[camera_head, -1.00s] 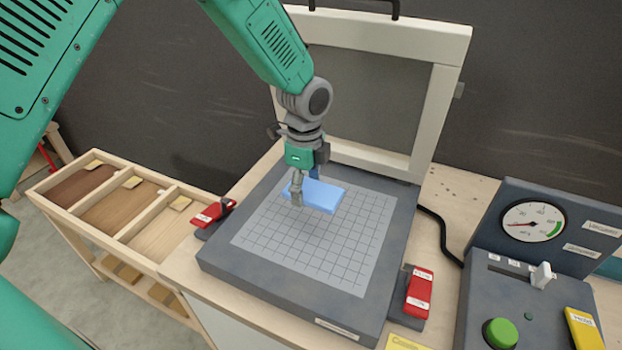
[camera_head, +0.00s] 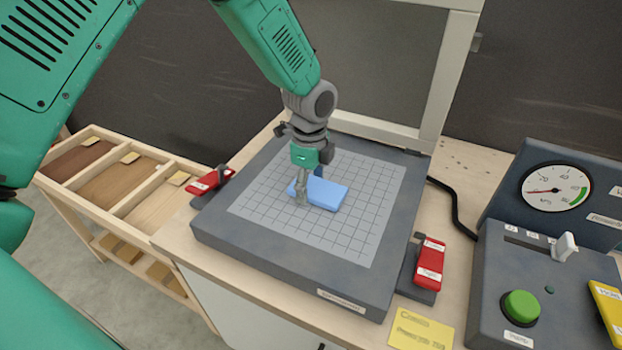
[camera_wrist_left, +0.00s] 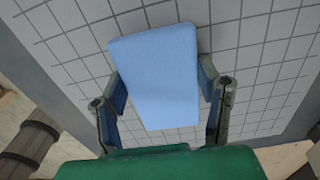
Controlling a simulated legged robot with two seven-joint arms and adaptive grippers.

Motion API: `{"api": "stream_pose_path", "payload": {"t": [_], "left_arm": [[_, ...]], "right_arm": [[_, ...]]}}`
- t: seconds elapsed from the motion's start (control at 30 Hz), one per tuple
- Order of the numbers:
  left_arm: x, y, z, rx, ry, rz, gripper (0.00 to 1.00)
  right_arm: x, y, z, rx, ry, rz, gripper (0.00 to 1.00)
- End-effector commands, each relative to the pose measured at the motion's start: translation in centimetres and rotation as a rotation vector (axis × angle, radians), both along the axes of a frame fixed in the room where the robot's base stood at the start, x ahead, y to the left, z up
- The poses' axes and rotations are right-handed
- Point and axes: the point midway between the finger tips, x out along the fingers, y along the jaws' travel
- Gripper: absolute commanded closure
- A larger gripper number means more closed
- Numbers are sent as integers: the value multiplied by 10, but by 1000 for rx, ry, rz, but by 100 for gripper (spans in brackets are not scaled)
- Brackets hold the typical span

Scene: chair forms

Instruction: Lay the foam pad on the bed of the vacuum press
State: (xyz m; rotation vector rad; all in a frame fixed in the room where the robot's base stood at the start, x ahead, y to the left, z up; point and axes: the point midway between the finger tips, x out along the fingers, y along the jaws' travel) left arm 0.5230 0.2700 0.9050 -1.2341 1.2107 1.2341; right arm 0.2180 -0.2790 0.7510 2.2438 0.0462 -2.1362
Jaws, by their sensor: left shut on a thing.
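The light blue foam pad (camera_head: 325,194) is over the gridded bed (camera_head: 335,240) of the vacuum press, toward its far half. It looks flat and very close to the bed; whether it touches is hard to tell. My left gripper (camera_head: 306,194) is shut on the pad, coming down from above. In the left wrist view the pad (camera_wrist_left: 158,65) lies between the two fingers, one along each side edge, with grid lines behind it. My right gripper is not in view.
The press lid (camera_head: 440,80) stands open behind the bed. Red clamps sit at the left (camera_head: 208,182) and right (camera_head: 430,262) of the press. A control box (camera_head: 540,290) and yellow note (camera_head: 420,332) are at right. A divided wooden tray (camera_head: 115,205) is at left.

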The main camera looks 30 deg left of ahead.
Motion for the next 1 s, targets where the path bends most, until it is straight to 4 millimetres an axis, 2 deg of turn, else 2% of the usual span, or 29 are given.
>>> {"api": "stream_pose_path", "payload": {"t": [0.93,0.97,1.0], "left_arm": [[0,0,-7,0,0,-1,54],[0,0,-7,0,0,-1,31],[0,0,-7,0,0,-1,17]], "right_arm": [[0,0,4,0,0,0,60],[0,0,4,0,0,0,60],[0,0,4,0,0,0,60]]}}
